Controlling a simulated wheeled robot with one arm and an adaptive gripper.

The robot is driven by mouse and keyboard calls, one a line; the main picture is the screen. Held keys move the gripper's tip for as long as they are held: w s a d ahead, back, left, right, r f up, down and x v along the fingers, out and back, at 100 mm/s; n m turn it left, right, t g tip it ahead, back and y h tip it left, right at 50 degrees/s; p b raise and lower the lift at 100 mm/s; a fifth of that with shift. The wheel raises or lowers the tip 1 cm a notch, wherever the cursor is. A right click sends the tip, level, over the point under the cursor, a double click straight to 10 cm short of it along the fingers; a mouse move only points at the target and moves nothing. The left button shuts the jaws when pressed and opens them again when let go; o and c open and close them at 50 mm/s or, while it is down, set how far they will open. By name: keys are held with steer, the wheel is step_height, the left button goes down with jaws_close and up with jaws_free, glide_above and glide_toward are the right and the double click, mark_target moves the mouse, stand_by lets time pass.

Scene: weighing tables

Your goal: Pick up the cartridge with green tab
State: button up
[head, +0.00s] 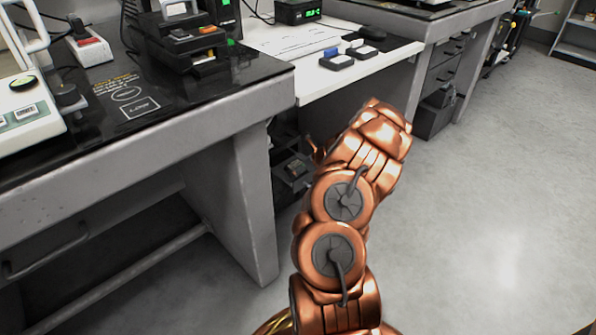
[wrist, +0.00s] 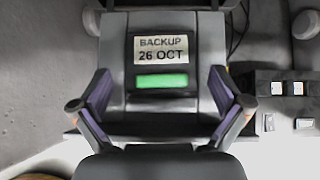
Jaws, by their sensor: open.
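The cartridge with the green tab (wrist: 162,81) shows in the middle of the wrist view. It is dark grey, with a white label reading "BACKUP 26 OCT" above the green tab. My gripper (wrist: 160,90) is open, with one purple-padded finger at each side of the cartridge's near part. I cannot tell whether the pads touch it. In the head view my copper arm reaches up past the table edge, and its end hides the gripper. I cannot pick out this cartridge for sure there.
A white table (head: 385,55) holds several small dark blocks with pale tops (head: 337,61). A black-topped table (head: 190,98) at left carries a stack of dark devices (head: 185,35) and a pale scale (head: 25,110). Floor (head: 490,200) at right is clear.

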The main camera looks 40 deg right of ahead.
steer(key=shift+r, duration=0.1)
steer(key=shift+c, duration=0.3)
steer(key=shift+d, duration=0.1)
steer(key=c, duration=1.1)
steer(key=shift+o, duration=0.2)
